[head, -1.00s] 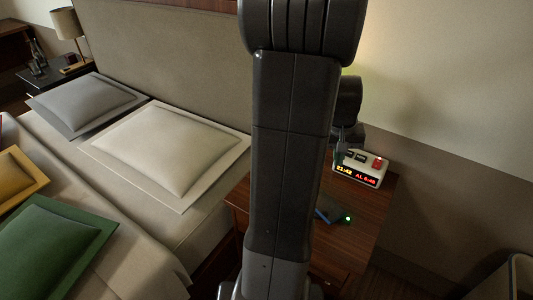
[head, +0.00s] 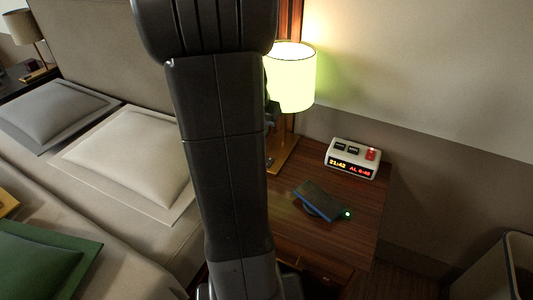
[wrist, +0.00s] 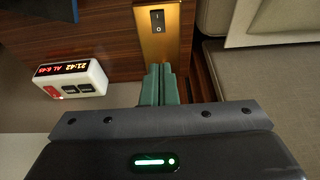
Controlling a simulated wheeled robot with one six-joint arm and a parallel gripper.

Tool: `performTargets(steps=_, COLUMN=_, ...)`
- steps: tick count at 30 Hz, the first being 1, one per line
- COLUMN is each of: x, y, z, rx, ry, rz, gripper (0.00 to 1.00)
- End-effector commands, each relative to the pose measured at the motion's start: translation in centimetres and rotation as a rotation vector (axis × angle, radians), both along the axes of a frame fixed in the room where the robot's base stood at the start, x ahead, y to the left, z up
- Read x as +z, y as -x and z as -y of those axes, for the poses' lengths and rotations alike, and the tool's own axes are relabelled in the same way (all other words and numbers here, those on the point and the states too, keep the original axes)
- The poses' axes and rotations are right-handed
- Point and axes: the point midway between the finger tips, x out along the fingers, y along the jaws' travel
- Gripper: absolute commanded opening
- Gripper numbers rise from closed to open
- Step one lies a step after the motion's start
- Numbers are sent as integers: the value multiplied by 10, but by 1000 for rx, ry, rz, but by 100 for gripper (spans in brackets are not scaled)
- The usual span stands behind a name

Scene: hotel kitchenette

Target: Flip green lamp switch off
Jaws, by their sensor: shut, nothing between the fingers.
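The lamp (head: 293,78) stands on the bedside table with its shade glowing yellow-green. Its brass base (head: 284,154) is partly hidden behind my arm. In the wrist view the brass base (wrist: 172,45) carries a black rocker switch (wrist: 157,20) near the top edge of the picture. My gripper (wrist: 157,72) is shut and empty, its green fingertips together just below the switch in the picture, over the lower part of the base. I cannot tell whether they touch the base. In the head view the fingertips are hidden by my arm.
A white alarm clock (head: 353,158) stands on the wooden table (head: 345,215), right of the lamp. A dark phone on a charging pad (head: 320,200) lies in front. The bed with pillows (head: 130,160) is at left. A bin (head: 500,270) stands at lower right.

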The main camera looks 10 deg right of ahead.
Motion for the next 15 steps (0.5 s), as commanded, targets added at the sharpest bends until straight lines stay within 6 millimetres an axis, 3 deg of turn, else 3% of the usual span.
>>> performTargets(steps=8, x=-11, y=-2, z=2, rx=0, ry=1, rz=-4, gripper=0)
performTargets(steps=15, x=-55, y=-14, z=11, rx=0, ry=1, rz=-6, gripper=0)
